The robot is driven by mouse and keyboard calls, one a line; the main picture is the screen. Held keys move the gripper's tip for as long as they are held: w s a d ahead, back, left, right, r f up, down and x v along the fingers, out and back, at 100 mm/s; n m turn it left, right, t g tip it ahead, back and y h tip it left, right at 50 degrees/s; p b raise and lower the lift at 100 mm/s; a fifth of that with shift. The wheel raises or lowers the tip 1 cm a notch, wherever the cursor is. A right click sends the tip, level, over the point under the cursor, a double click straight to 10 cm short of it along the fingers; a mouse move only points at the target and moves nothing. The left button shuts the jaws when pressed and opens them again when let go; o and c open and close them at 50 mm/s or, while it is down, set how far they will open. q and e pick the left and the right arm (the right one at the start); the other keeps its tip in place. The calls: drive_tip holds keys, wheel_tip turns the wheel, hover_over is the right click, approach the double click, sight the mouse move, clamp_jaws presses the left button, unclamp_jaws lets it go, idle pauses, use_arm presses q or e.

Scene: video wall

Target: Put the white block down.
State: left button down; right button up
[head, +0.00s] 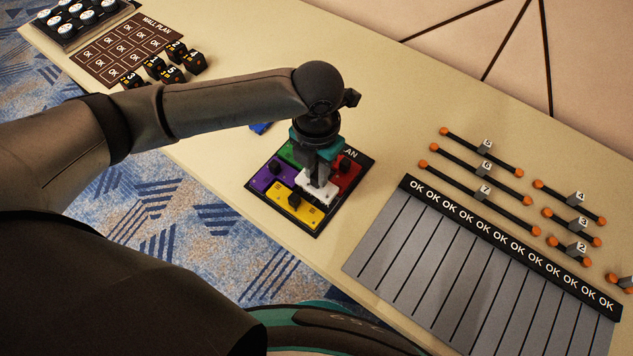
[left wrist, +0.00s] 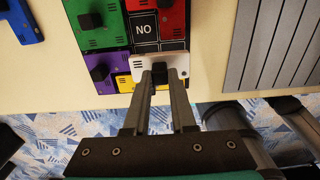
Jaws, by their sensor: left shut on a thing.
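My left gripper (head: 318,180) is shut on the black knob of the white block (head: 327,192). The block is over the right front part of a dark plan board (head: 362,170), among the coloured blocks. In the left wrist view the white block (left wrist: 182,60) sits at the fingertips (left wrist: 160,74), close to the yellow block (left wrist: 125,84) and below the red block (left wrist: 173,18). A "NO" cell (left wrist: 143,22) shows bare beside the red block. I cannot tell whether the white block touches the board. My right gripper is not in view.
Purple (head: 268,178), green (head: 284,153) and yellow (head: 280,196) blocks lie on the board. A blue block (head: 261,128) lies behind it. A grey slatted panel (head: 430,250) and orange-ended bars (head: 483,199) lie to the right. Bare table lies between.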

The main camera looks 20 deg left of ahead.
sight(317, 183)
use_arm(q)
drive_tip(key=shift+f+b, duration=0.55)
drive_tip(key=shift+f, duration=1.55)
drive_tip(key=shift+f, duration=0.1)
drive_tip(key=c, duration=0.7)
unclamp_jaws()
drive_tip(key=shift+c, duration=0.2)
wheel_tip(317, 183, up, 12)
drive_tip(key=p, duration=0.3)
